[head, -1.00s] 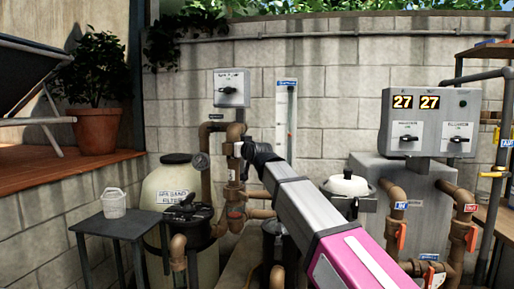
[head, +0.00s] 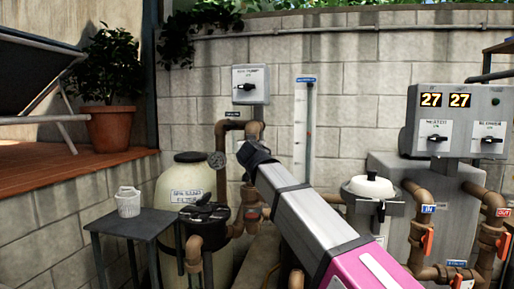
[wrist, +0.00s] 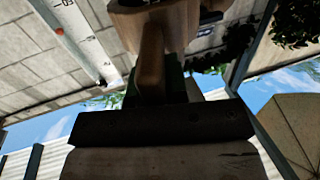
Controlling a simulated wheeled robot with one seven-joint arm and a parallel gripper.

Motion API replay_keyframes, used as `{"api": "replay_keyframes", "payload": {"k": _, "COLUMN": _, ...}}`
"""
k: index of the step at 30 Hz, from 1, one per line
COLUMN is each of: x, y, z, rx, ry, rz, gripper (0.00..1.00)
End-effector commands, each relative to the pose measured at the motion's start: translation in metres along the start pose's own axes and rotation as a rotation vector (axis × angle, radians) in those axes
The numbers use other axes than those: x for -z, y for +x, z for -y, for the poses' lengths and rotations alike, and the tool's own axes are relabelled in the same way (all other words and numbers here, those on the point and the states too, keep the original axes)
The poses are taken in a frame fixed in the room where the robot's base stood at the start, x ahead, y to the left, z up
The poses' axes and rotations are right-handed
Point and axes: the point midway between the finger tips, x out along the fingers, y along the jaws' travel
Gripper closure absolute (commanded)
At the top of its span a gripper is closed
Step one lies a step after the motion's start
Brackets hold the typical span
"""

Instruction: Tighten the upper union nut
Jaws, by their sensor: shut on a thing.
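My gripper (head: 248,152) is at the brown vertical pipe (head: 252,131) beside the sand filter and covers part of it in the head view. In the wrist view, a brown round fitting, seemingly the upper union nut (wrist: 150,22), fills the top centre. A brown lug (wrist: 151,65) hangs from it towards my gripper (wrist: 155,95). My gripper is shut on this lug. The fingertips are dark and blurred in the wrist view, so the exact contact is hidden. In the head view my own arm hides the nut.
The sand filter (head: 172,220) stands left of the pipe, with a pressure gauge (head: 217,160) near it. A heater (head: 385,170) and pipes with orange valve handles (head: 427,244) stand at the right.

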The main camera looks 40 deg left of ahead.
Motion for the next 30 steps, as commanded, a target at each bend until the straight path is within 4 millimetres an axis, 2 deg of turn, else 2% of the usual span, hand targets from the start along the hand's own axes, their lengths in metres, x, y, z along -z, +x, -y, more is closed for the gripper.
{"api": "replay_keyframes", "payload": {"k": 1, "x": 0.006, "y": 0.002, "z": 0.007, "rx": -0.011, "ry": -0.003, "rz": -0.012, "gripper": 1.00}}
{"api": "replay_keyframes", "payload": {"k": 8, "x": 0.006, "y": 0.003, "z": 0.021, "rx": -0.146, "ry": -0.001, "rz": -0.012, "gripper": 1.00}}
{"api": "replay_keyframes", "payload": {"k": 17, "x": 0.007, "y": 0.011, "z": 0.040, "rx": -0.404, "ry": 0.000, "rz": -0.012, "gripper": 1.00}}
{"api": "replay_keyframes", "payload": {"k": 21, "x": 0.004, "y": 0.006, "z": 0.034, "rx": -0.398, "ry": 0.000, "rz": -0.010, "gripper": 0.58}}
{"api": "replay_keyframes", "payload": {"k": 30, "x": 0.002, "y": 0.004, "z": 0.033, "rx": -0.400, "ry": -0.001, "rz": -0.006, "gripper": 0.58}}
